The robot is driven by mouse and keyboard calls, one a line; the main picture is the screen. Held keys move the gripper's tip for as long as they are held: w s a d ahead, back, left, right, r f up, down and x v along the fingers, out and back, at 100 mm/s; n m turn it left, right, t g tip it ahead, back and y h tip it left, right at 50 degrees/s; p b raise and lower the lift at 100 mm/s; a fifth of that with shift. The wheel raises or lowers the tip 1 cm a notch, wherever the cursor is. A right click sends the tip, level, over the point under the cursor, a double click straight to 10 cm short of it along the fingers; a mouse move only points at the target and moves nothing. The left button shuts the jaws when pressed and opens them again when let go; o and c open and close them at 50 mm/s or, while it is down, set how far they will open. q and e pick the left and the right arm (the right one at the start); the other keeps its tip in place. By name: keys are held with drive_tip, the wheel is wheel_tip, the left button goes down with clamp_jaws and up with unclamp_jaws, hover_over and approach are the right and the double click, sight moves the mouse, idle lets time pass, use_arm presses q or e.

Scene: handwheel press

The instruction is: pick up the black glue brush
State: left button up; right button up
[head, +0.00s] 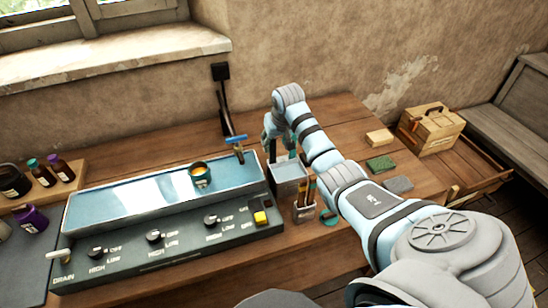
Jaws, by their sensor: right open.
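My right gripper (280,155) reaches in from the right and points down just above and behind a grey metal container (288,186) at the right end of the long basin. Its fingers are apart, and I see nothing held between them. A small holder (304,210) with several thin upright handles, some reddish brown, stands just in front of that container. I cannot make out for sure which of these, if any, is the black glue brush; my arm and the small size hide detail. My left gripper is not in view.
A long water-filled basin (110,205) with a control panel of knobs and a yellow switch (261,217) fills the left. A small round cup (199,173) is in it. Bottles (60,169) stand far left. Blocks (379,138) and a wooden box (432,128) lie to the right.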

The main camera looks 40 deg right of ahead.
sight(271, 148)
drive_tip(key=x, duration=0.4)
drive_tip(key=b+x, duration=0.1)
drive_tip(key=x, duration=0.1)
drive_tip(key=shift+w+a, duration=0.15)
drive_tip(key=shift+w, duration=0.2)
drive_tip(key=shift+s, duration=0.1)
drive_tip(key=shift+c, duration=1)
clamp_jaws()
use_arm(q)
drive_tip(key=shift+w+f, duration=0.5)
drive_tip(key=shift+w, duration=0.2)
